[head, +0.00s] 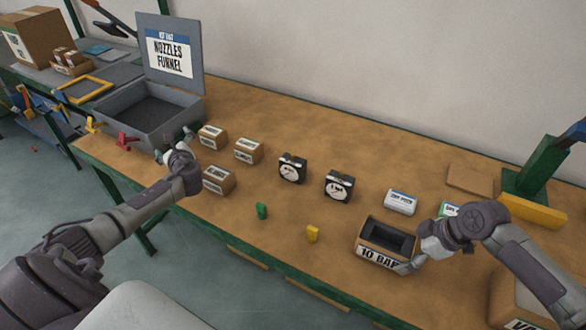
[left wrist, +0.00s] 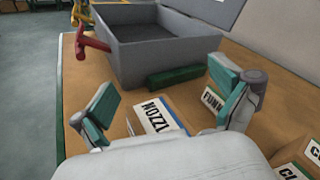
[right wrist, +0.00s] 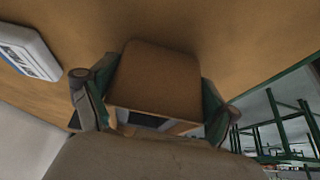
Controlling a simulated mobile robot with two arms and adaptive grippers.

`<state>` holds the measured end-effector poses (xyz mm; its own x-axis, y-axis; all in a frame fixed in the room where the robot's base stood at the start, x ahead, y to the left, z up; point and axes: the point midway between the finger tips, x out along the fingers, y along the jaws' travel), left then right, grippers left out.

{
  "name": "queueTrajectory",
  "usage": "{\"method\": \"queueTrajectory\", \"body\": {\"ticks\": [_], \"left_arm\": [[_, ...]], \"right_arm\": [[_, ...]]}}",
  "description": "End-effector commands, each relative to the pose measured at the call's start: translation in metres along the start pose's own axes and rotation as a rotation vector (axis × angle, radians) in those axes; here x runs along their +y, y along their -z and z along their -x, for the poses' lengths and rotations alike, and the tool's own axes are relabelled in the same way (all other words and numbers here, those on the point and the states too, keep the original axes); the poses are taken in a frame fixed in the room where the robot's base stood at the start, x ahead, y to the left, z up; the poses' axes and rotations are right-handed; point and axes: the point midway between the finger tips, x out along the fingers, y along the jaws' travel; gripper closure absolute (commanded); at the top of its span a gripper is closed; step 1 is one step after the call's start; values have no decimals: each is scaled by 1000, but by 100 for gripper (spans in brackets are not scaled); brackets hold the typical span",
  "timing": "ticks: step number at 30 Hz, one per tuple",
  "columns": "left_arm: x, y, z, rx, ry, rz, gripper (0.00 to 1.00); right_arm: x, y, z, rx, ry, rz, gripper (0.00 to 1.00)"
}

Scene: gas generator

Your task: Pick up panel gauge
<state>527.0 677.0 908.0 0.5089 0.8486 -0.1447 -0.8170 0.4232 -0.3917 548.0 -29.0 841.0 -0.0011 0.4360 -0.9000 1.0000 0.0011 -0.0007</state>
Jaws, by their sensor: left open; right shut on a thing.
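Two black square panel gauges with white round dials, the left one (head: 292,169) and the right one (head: 339,186), stand upright mid-table, apart from both grippers. My right gripper (head: 408,262) is shut on the brown open-topped 10 BAR box (head: 371,251) near the front edge. In the right wrist view the fingers (right wrist: 153,90) press on both sides of the brown box (right wrist: 158,75). I cannot tell whether it is lifted.
The grey lidded bin (head: 152,130) marked NOZZLES FUNNEL stands back left. Small labelled cartons (head: 248,150), a green piece (head: 262,211), a yellow piece (head: 313,233) and a white box (head: 401,201) lie about. A green stand (head: 541,167) is at right.

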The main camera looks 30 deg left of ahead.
Motion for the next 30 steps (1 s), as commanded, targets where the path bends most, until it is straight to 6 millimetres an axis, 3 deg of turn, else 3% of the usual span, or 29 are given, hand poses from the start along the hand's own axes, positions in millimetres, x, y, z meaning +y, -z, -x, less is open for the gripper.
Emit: {"method": "queueTrajectory", "body": {"ticks": [1, 3, 6, 9, 12, 15, 19, 30], "left_arm": [[-37, 19, 24, 74, 122, -99, 0], [-76, 47, 63, 177, 276, -235, 0], [-116, 80, 125, 299, 484, -390, 0], [-142, 101, 183, 371, 669, -507, 0], [-157, 113, 229, 410, 811, -580, 0], [-165, 118, 257, 425, 900, -623, 0], [-174, 125, 266, 430, 945, -642, 0], [-207, 158, 237, 429, 945, -644, 0]], "right_arm": [[0, -1, 0, -2, 0, -1, 32], [0, -1, 0, -2, 0, -2, 32], [0, -1, 0, -2, 0, -2, 32], [0, -1, 0, -2, 0, -2, 32], [0, -1, 0, -2, 0, -2, 32], [0, -1, 0, -2, 0, -2, 32], [0, -1, 0, -2, 0, -1, 32], [0, -1, 0, -2, 0, -1, 32]]}}
